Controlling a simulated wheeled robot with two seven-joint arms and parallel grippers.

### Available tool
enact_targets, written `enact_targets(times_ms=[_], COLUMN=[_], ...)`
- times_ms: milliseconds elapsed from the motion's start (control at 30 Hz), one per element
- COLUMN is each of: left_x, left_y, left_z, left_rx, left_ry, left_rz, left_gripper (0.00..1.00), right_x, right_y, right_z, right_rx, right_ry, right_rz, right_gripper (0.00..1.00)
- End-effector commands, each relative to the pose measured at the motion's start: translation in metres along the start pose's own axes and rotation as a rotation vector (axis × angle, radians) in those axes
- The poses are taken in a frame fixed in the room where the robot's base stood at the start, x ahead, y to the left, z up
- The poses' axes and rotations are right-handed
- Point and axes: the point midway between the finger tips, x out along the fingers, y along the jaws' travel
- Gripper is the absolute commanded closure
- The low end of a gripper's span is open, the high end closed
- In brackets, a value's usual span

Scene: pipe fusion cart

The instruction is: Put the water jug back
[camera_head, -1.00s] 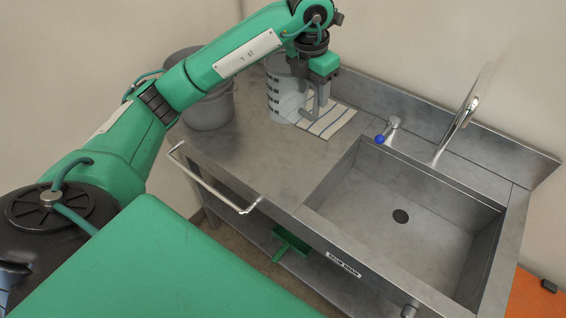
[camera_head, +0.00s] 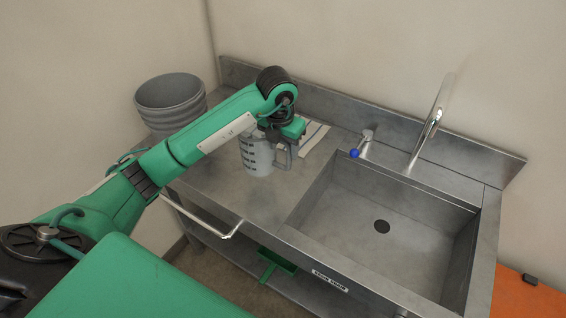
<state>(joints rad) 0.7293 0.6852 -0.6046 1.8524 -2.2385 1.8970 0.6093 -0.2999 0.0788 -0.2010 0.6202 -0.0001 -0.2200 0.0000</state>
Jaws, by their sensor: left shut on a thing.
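The water jug (camera_head: 255,158) is a translucent grey pitcher with dark markings on its side. It stands upright at the left part of the steel counter. My left gripper (camera_head: 284,152) is at the jug's right side and is shut on its handle. The arm covers the top of the jug. I cannot tell whether the jug's base touches the counter or is slightly above it. My right gripper is not in view.
A striped cloth (camera_head: 314,138) lies behind and right of the jug. A grey bucket (camera_head: 170,97) stands at the back left. The sink basin (camera_head: 345,225), blue-knobbed tap (camera_head: 355,153) and faucet (camera_head: 432,112) are right. Bare counter (camera_head: 245,195) lies in front of the jug.

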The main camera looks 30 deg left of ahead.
Motion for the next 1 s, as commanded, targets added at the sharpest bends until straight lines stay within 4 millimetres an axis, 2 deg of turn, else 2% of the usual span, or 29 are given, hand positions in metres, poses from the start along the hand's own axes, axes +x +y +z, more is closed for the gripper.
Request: enact_targets(times_ms=[133,367,600,967,1000], left_x=[0.025,0.043,0.073,0.079,0.077], left_y=[-0.001,-0.001,-0.002,-0.001,-0.001], left_z=[-0.005,-0.007,-0.012,-0.012,-0.012], left_rx=[0.000,0.000,0.000,0.001,0.001], left_ry=[0.003,0.001,0.002,-0.001,-0.001], left_rz=[-0.001,0.000,-0.001,0.000,0.000], left_gripper=[1.00,1.00,1.00,1.00,0.41], right_x=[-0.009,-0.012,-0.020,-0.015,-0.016], right_y=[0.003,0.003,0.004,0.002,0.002], right_z=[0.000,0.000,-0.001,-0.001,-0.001], right_rx=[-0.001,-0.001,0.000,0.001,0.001], right_ry=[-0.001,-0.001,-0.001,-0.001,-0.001], right_rz=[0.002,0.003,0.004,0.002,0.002], right_gripper=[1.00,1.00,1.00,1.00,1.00])
